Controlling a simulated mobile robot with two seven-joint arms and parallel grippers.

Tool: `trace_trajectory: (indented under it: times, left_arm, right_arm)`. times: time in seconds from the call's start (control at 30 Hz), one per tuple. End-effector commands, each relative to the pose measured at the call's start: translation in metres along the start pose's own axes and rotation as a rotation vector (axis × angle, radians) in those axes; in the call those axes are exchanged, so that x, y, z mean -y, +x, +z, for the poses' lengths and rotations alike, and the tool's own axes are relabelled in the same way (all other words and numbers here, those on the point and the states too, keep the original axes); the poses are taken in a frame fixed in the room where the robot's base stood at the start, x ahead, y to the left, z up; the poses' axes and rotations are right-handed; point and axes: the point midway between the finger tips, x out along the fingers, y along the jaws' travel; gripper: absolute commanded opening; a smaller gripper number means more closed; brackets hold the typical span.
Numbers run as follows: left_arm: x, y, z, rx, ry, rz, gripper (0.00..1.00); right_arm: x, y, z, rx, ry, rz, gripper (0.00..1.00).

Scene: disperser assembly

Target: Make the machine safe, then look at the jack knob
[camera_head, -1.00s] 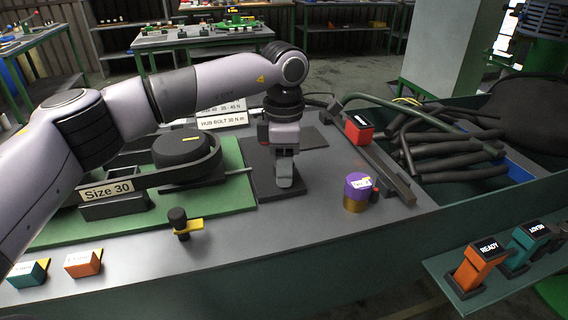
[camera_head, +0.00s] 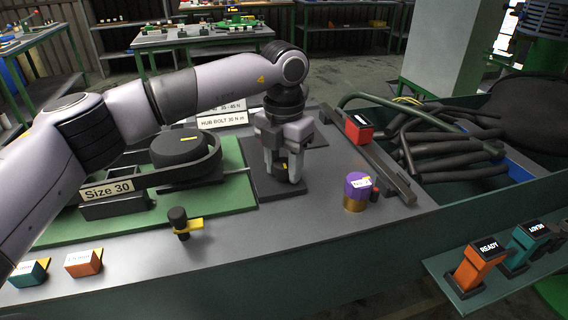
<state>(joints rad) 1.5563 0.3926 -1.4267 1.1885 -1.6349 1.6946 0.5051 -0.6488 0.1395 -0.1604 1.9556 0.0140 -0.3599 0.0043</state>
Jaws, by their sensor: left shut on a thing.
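My left gripper (camera_head: 285,172) points straight down over a dark pad on the grey bench. Its two fingers are on either side of a small dark piece with a bit of yellow, and it is shut on that piece. The fingers hide most of the piece, so I cannot tell whether it is the jack knob. A separate black knob (camera_head: 178,218) with a yellow pointer stands upright nearer the front edge, apart from the gripper. My right gripper is not in view.
A purple-topped brass cylinder (camera_head: 355,205) and a red block (camera_head: 359,129) stand to the right. A green plate (camera_head: 222,196) carries a black round part (camera_head: 184,150) and a "Size 30" sign (camera_head: 107,190). Teal (camera_head: 28,274) and orange (camera_head: 83,263) blocks sit front left. Hoses (camera_head: 450,165) fill a bin.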

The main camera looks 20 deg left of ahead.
Motion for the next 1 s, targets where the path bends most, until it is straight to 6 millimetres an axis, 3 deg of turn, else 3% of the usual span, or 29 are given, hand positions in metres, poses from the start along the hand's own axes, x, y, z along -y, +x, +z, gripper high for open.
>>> trace_trajectory:
  times: [1.0]
  left_arm:
    - [-0.0013,-0.0023,0.0007,0.006,-0.969,0.001,0.13]
  right_arm:
    - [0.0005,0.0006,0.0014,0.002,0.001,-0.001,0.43]
